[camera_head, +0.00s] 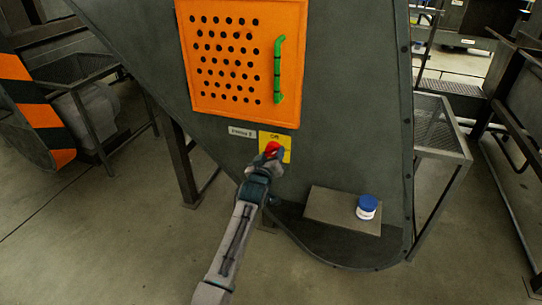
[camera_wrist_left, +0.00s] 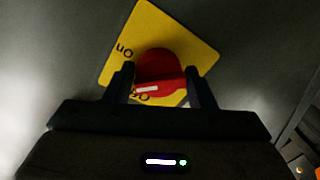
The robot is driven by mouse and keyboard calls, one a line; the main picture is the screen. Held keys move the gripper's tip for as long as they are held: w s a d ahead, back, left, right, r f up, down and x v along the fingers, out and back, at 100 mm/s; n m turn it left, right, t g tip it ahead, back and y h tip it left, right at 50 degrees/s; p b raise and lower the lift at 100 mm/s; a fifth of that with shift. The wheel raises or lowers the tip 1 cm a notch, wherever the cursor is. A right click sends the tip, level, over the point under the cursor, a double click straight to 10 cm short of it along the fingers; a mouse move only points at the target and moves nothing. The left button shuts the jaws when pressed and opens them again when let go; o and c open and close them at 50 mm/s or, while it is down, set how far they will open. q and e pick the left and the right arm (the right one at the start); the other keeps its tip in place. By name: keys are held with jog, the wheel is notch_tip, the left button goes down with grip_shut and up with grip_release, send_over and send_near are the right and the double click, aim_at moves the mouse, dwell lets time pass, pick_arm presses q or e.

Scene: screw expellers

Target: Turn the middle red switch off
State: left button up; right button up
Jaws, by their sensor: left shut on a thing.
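A red rotary switch (camera_head: 271,148) sits on a yellow plate (camera_head: 287,141) on the grey machine wall, below the orange panel. In the left wrist view the red switch (camera_wrist_left: 158,70) shows a white mark on its handle, and the yellow plate (camera_wrist_left: 192,38) bears black lettering, partly covered. My left gripper (camera_head: 268,158) is at the switch; in the left wrist view its two dark fingers (camera_wrist_left: 160,88) stand on either side of the red handle, shut on it. My right gripper is not in view. Only this one red switch is in view.
An orange perforated panel (camera_head: 228,60) with a green handle (camera_head: 278,70) is above the switch. A white label (camera_head: 242,132) is to its left.

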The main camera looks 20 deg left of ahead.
pick_arm(q)
jog(key=shift+d+n, duration=0.1)
jog(key=shift+n, duration=0.4)
jog(key=shift+n+p, duration=0.4)
jog(key=shift+n, duration=0.5)
jog(key=shift+r+n+h, duration=0.1)
jog(key=shift+n+h, duration=0.2)
jog(key=shift+n, duration=0.1)
jog(key=n+p, duration=0.4)
jog(key=n, duration=0.1)
jog(key=shift+r+h, duration=0.2)
jog(key=shift+h, duration=0.1)
jog(key=shift+n, duration=0.5)
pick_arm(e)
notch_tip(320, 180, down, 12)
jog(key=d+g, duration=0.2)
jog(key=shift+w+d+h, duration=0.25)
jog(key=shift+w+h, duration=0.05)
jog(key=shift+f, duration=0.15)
pick_arm(q)
jog(key=o, duration=0.9)
